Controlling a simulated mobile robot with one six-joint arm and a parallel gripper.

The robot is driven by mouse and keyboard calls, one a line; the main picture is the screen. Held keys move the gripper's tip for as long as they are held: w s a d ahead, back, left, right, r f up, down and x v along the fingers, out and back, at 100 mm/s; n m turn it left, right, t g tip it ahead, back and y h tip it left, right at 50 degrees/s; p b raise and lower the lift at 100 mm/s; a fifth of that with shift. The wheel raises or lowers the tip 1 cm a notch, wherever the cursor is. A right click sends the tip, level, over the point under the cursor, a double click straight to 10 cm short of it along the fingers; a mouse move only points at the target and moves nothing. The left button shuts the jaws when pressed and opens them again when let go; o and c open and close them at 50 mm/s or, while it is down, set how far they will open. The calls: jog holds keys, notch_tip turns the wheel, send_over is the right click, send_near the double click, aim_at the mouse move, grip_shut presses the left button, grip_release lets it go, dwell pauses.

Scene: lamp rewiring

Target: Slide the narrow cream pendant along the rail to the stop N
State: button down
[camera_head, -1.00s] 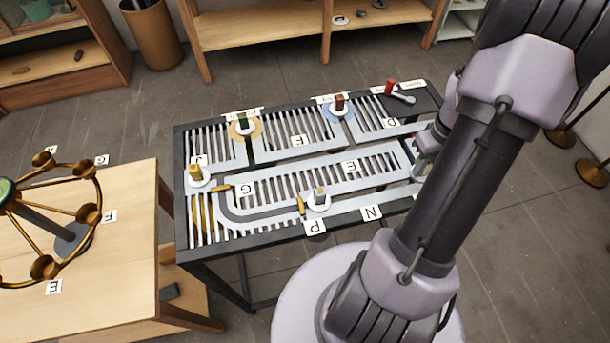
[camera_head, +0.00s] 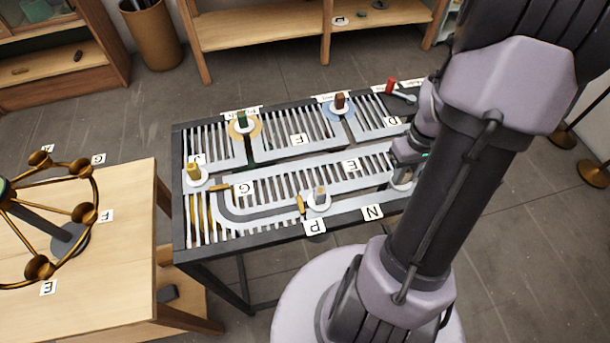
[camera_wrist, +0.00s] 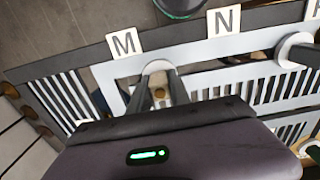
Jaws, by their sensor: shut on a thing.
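In the wrist view my gripper (camera_wrist: 160,100) is shut on a small cream-tan knob, which I take to be the narrow cream pendant (camera_wrist: 158,68). Its pale round base shows just beyond the fingers, in the rail's slot near the label M (camera_wrist: 123,43). Stop N's label (camera_wrist: 223,21) lies to the right of it. In the head view my gripper (camera_head: 404,162) is over the right part of the rack, with a pale base (camera_head: 402,183) below it. The label N (camera_head: 372,211) is on the front edge, left of and nearer than my gripper. My arm hides the rack's right end.
Another pale-based pendant (camera_head: 319,199) stands at P on the front rail, left of N. Pendants with yellow (camera_head: 194,172), green (camera_head: 242,120) and brown (camera_head: 339,101) tops stand elsewhere on the rack. The front rail between N and P looks clear.

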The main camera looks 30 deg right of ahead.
jog(key=a, duration=0.2)
jog(key=w+a, duration=0.1)
jog(key=a, duration=0.1)
jog(key=w+a+b, duration=0.1)
jog(key=a, duration=0.2)
jog(key=c, duration=1.1)
grip_release()
